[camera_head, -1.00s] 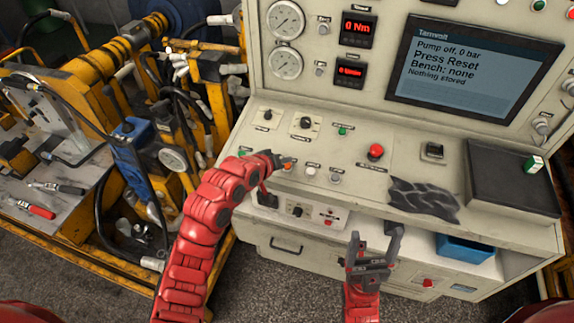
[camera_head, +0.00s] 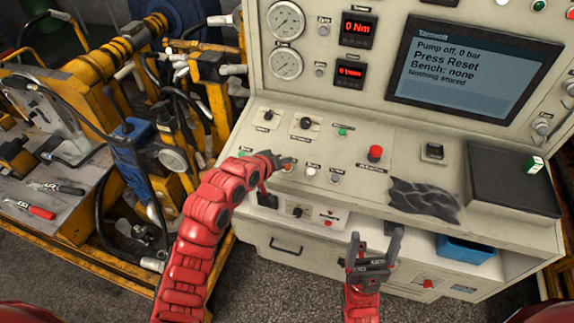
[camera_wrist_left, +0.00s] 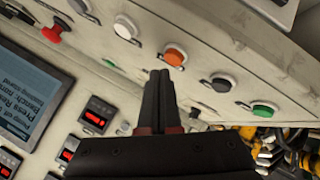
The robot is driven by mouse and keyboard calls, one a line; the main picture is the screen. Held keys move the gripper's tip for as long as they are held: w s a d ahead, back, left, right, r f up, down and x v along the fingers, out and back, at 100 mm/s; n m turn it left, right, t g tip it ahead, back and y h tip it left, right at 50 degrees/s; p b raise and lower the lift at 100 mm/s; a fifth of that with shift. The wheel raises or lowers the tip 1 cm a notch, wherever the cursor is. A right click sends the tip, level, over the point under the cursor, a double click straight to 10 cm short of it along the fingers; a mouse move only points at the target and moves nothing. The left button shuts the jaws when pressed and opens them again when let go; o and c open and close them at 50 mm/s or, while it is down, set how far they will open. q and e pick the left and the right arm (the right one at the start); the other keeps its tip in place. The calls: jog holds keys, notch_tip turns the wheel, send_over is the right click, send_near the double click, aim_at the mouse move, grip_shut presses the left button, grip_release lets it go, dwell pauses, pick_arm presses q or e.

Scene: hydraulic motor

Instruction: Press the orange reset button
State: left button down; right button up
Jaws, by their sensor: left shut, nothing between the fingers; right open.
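The orange button (camera_head: 288,168) sits on the sloped control panel (camera_head: 370,190), partly hidden in the head view by my left gripper (camera_head: 284,161). In the left wrist view the orange button (camera_wrist_left: 174,56) is whole, in a pale ring, just beyond the tips of my left gripper (camera_wrist_left: 159,72). Those fingers are shut and empty; I cannot tell whether they touch the button. My right gripper (camera_head: 374,248) is open and empty, low in front of the panel. The screen (camera_head: 470,70) reads "Pump off, 0 bar", "Press Reset", "Bench: none", "Nothing stored".
Beside the orange button are a white button (camera_wrist_left: 125,27) and a black button (camera_wrist_left: 222,83), with a green one (camera_wrist_left: 264,110) beyond. A red mushroom button (camera_head: 375,153) and a dark crumpled cloth (camera_head: 424,198) lie to the right. A yellow-framed rig (camera_head: 130,65) stands left.

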aim_at(284, 175)
pick_arm(q)
jog(key=shift+f, duration=0.15)
dwell(0.5)
jog(key=shift+f+b, duration=0.25)
jog(key=shift+b, duration=0.1)
jog(key=shift+w+f+b, duration=0.1)
jog(key=shift+f+b, duration=0.25)
jog(key=shift+f, duration=0.05)
dwell(0.5)
dwell(0.3)
jog(key=shift+r+p, duration=0.4)
jog(key=shift+r, duration=0.4)
jog(key=r+p, duration=0.1)
jog(key=r, duration=0.1)
jog(key=s+r+p, duration=0.1)
jog(key=r, duration=0.2)
jog(key=shift+a, duration=0.1)
dwell(0.7)
